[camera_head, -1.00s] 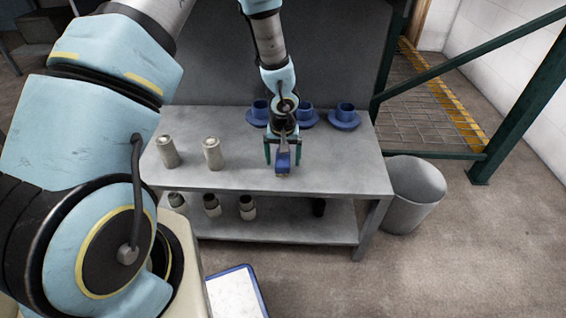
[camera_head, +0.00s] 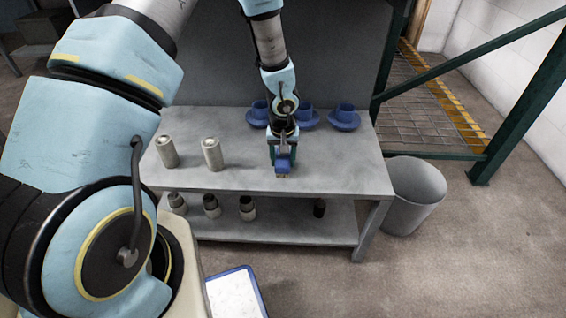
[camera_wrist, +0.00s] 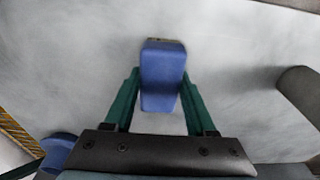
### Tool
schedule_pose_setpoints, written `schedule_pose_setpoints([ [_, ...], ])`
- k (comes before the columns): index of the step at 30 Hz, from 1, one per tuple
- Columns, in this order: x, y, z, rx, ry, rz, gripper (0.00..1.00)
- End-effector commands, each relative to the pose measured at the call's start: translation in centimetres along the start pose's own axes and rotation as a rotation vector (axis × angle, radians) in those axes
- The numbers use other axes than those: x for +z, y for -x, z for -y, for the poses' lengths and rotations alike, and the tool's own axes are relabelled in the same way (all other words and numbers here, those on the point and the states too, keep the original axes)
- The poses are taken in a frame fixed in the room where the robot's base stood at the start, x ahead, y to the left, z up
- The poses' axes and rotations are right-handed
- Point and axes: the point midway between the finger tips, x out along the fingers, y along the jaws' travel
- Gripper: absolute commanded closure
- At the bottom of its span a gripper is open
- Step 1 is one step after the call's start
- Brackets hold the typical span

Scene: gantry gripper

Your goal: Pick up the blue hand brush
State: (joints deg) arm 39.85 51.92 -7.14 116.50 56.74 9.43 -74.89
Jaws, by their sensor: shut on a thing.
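The blue hand brush (camera_head: 283,166) is at the front middle of the grey workbench top (camera_head: 340,170). In the wrist view the brush (camera_wrist: 162,72) lies between the two green fingers, with a thin strip of brownish bristles at its far end. My gripper (camera_head: 283,160) is over the bench from above, its fingers closed against the sides of the brush. It also shows in the wrist view (camera_wrist: 160,95). Whether the brush touches the bench top or is slightly above it I cannot tell. My gripper hides part of the brush in the head view.
Blue round pieces, one of them (camera_head: 345,117), stand along the bench's back edge. Two pale canisters (camera_head: 167,152) (camera_head: 213,154) stand left of my gripper. Several dark-topped containers (camera_head: 247,208) are on the lower shelf. A grey bin (camera_head: 416,195) stands right of the bench.

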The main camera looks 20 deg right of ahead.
Motion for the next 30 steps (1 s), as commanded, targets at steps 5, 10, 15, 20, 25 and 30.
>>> schedule_pose_setpoints([
  [5, 0.0, 0.0, 0.0, 0.0, 0.0, 0.0, 0.74],
  [10, 0.0, 0.0, 0.0, 0.0, 0.0, 0.0, 0.93],
  [15, 0.0, 0.0, 0.0, 0.0, 0.0, 0.0, 1.0],
  [20, 0.0, 0.1, 0.0, 0.0, 0.0, 0.0, 1.0],
  [25, -0.3, 1.7, 0.0, 0.002, 0.003, -0.003, 1.0],
  [30, -0.8, 5.3, 0.0, 0.001, 0.004, -0.004, 1.0],
])
